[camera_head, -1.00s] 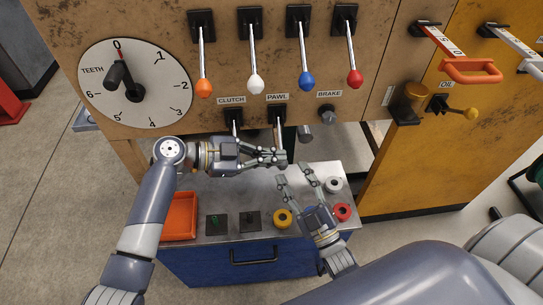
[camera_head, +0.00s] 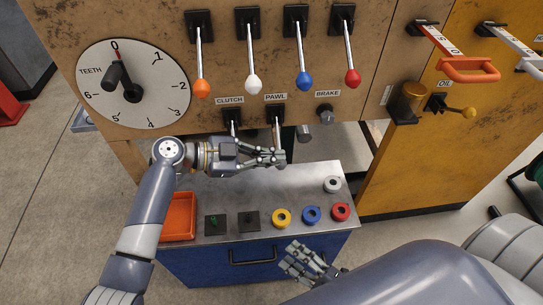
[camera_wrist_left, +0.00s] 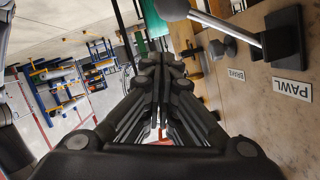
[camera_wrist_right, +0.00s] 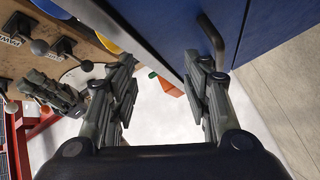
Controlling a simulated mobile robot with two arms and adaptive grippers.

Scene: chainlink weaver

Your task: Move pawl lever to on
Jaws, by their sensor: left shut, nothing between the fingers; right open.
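The pawl lever (camera_head: 277,129) hangs from a black mount under the PAWL label (camera_head: 275,97) on the machine front. Its lower end is hidden behind my left gripper (camera_head: 279,158) in the head view. In the left wrist view the lever's metal rod (camera_wrist_left: 225,27) and grey knob (camera_wrist_left: 173,8) show above and right of the fingertips (camera_wrist_left: 160,68). The left gripper is shut and empty, close by the lever; I cannot tell if it touches. My right gripper (camera_head: 300,263) is open and empty, low in front of the blue cabinet; its spread fingers show in the right wrist view (camera_wrist_right: 158,80).
The clutch lever (camera_head: 233,122) is left of the pawl lever, and the brake knob (camera_head: 326,115) right. Above hang orange, white, blue and red-knobbed levers. The cabinet top (camera_head: 225,190) below carries an orange tray (camera_head: 179,217) and several coloured rings. A dial (camera_head: 150,95) is at left.

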